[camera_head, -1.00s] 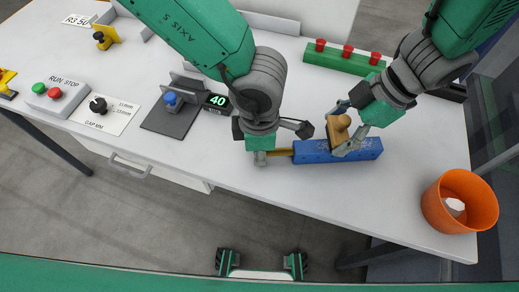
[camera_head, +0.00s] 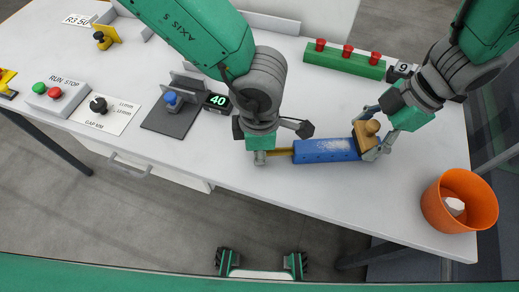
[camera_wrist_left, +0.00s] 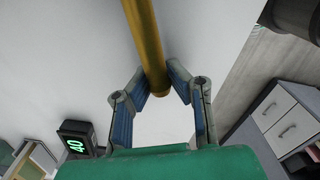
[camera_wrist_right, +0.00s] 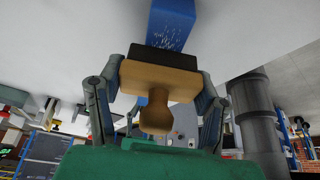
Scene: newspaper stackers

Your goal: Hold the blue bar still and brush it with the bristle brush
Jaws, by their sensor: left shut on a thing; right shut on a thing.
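The blue bar (camera_head: 325,150) lies flat near the front edge of the white table, with pale specks on its top; it also shows in the right wrist view (camera_wrist_right: 176,22). A yellow handle (camera_head: 281,152) extends from its left end. My left gripper (camera_head: 262,158) is shut on this handle, which also shows in the left wrist view (camera_wrist_left: 146,45). My right gripper (camera_head: 374,146) is shut on the wooden brush (camera_head: 366,130). In the right wrist view the brush (camera_wrist_right: 157,80) has a knob and a dark bristle side against the bar's right end.
An orange bucket (camera_head: 460,202) with a white lump inside stands at the right front corner. A green rack (camera_head: 343,60) with red pieces lies behind the bar. A dark fixture (camera_head: 172,112) and display (camera_head: 217,101) stand left of my left arm.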

